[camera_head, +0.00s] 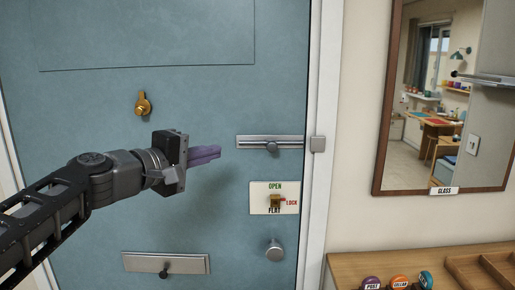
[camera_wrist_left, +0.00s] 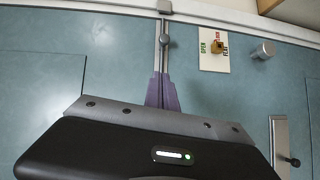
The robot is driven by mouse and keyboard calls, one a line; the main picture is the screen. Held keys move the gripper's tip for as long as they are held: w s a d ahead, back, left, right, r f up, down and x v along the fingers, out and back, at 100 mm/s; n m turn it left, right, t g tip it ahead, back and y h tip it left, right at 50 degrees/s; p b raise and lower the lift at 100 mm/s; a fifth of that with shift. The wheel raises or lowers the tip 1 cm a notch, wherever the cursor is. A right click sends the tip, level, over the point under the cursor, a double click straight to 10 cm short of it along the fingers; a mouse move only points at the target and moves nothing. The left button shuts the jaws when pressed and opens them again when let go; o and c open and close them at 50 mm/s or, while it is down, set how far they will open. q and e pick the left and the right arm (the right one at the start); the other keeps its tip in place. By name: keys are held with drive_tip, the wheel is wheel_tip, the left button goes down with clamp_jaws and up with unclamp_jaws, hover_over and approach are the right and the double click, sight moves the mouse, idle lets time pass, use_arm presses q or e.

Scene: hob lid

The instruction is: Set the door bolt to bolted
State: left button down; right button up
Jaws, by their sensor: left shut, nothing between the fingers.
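The door bolt (camera_head: 270,142) is a silver horizontal slide with a small round knob, mounted on the blue door. Its right end is near the door's edge, and a grey keeper (camera_head: 317,144) sits on the white frame, apart from it with a small gap. My left gripper (camera_head: 217,151) is shut and empty, its purple fingers pointing right, to the left of the bolt. In the left wrist view the fingers (camera_wrist_left: 162,92) point along the bolt (camera_wrist_left: 164,45) and overlap its near end; I cannot tell if they touch. My right gripper is not in view.
Below the bolt are a white OPEN/FLAT/LOCK plate (camera_head: 260,197) with a brass switch and a round knob (camera_head: 275,250). A brass fitting (camera_head: 143,104) and a mail slot (camera_head: 165,263) are also on the door. A mirror (camera_head: 400,190) and wooden shelf (camera_head: 350,265) are at right.

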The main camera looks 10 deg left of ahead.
use_arm(q)
drive_tip(key=shift+w, duration=0.15)
drive_tip(key=p, duration=0.3)
approach(272, 145)
drive_tip(key=w+a, duration=0.3)
drive_tip(key=w, duration=0.1)
drive_tip(key=w+d, duration=0.1)
drive_tip(key=w+d+f+p, duration=0.1)
drive_tip(key=d, duration=0.1)
drive_tip(key=shift+w+d+f, duration=0.1)
drive_tip(key=shift+w+d, duration=0.05)
drive_tip(key=shift+w, duration=0.1)
